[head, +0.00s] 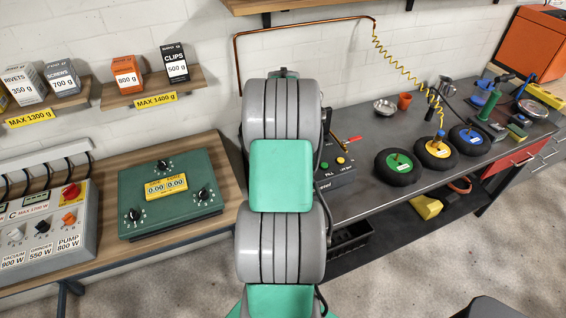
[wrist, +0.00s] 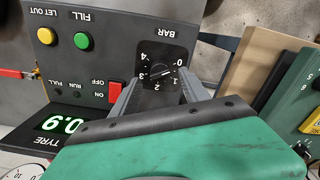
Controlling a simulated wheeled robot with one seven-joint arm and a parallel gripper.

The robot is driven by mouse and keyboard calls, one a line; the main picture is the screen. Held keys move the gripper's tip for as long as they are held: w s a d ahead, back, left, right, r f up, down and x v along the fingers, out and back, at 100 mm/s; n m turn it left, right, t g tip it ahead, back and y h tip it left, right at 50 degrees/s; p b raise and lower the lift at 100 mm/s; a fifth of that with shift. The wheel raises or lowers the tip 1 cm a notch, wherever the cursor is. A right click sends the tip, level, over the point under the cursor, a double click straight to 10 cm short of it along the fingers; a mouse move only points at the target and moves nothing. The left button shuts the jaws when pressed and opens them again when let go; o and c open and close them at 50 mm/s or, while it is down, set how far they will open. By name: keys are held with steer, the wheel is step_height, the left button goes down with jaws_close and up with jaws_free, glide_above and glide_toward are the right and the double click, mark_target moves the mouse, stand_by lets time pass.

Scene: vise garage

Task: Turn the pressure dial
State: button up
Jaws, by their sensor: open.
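The pressure dial (wrist: 158,72) is a black knob on a dark plate marked BAR, with numbers 0 to 4, seen upside down in the wrist view. A pale mark on it seems to point right, near 0 to 1; I cannot read it exactly. My gripper (wrist: 158,84) is open, one grey finger on each side at the dial's lower edge. I cannot tell whether they touch it. The control box (head: 338,172) is partly hidden behind my arm in the head view, and the dial is hidden there. A green TYRE display (wrist: 62,124) reads 0.9.
Beside the dial are a green FILL button (wrist: 82,41), a yellow LET OUT button (wrist: 46,36) and a red switch (wrist: 115,91). Several small wheels (head: 398,168) lie on the bench to the right. A green panel (head: 170,187) with knobs stands on the left bench.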

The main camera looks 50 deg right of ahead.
steer(key=shift+f, duration=1.85)
jaws_close()
